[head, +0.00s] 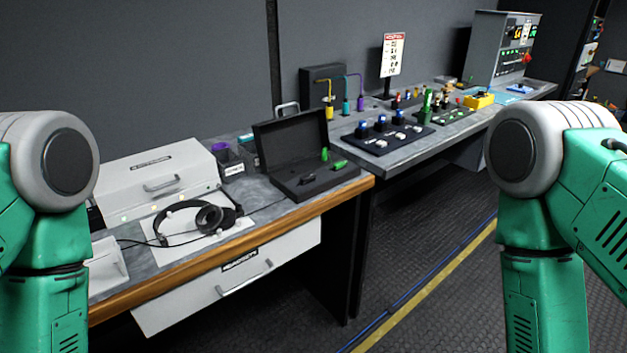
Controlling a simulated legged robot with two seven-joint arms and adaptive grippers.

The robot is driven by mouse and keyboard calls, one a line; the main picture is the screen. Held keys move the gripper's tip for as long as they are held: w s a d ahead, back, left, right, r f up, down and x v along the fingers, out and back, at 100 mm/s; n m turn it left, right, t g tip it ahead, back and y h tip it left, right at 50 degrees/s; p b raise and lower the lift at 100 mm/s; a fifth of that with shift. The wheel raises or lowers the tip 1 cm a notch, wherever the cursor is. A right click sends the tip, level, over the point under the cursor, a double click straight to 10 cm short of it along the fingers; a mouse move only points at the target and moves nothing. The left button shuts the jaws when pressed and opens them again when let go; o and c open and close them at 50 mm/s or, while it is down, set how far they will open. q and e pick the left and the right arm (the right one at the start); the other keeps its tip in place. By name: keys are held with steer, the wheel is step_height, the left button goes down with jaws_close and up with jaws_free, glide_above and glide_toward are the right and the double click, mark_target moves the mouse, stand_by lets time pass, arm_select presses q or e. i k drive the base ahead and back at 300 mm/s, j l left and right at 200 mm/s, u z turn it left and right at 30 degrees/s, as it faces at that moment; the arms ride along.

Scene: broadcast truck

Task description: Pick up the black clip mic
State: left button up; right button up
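An open black case (285,184) sits near the front right end of the wooden-edged desk, its lid raised at the back. A small dark object (308,180) lies in its tray and looks like the black clip mic, but it is too small to be sure. Two green pieces (339,165) are at the case's right side, one upright and one lying down. Neither gripper shows. Only upper links of my two green and white arms are in view, at the left and right edges, apart from the desk.
Headphones (212,218) lie on a white sheet left of the case, before a white box (160,185). A second bench (440,143) with control panels and coloured plugs extends right. The floor (440,270) in front is clear, with a yellow stripe.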

mark_target(304, 179)
steer(key=i+l+u, duration=0.15)
steer(key=i+l, duration=0.2)
steer(key=i+l+u, duration=0.1)
steer(key=i+l, duration=0.2)
steer(key=l, duration=0.15)
